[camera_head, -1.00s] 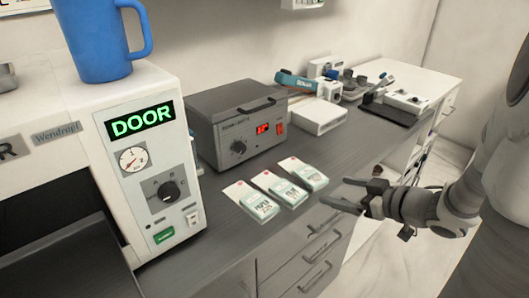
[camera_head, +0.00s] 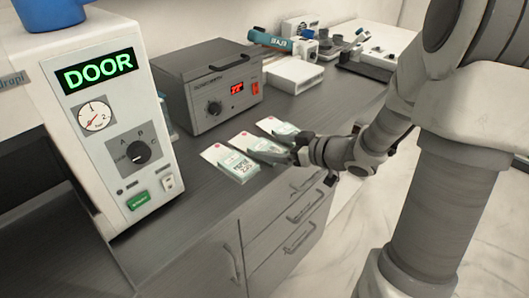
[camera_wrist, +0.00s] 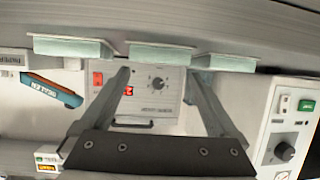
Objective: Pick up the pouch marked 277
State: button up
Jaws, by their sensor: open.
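Three white and pale green pouches lie in a row on the grey counter: a left one (camera_head: 232,163), a middle one (camera_head: 250,142) and a right one (camera_head: 277,126). Their printed numbers are too small to read surely, so I cannot tell which is 277. My gripper (camera_head: 267,147) is open at the middle pouch and partly hides it. The wrist view is upside down. There the middle pouch (camera_wrist: 162,56) shows edge-on between and beyond my fingertips, with the other pouches (camera_wrist: 72,47) (camera_wrist: 224,63) to either side. No pouch is gripped.
A white sterilizer with a DOOR display (camera_head: 98,70) stands left of the pouches. A grey box with a red readout (camera_head: 208,85) stands behind them. A white box (camera_head: 291,76) and other devices are farther back. Drawers (camera_head: 290,215) lie below the counter's front edge.

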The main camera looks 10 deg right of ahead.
aim_at(258, 143)
jog(key=b+x, duration=0.2)
jog(key=x, duration=0.3)
jog(key=shift+w, duration=0.15)
jog(key=shift+r, duration=0.1)
jog(key=c, duration=1.1)
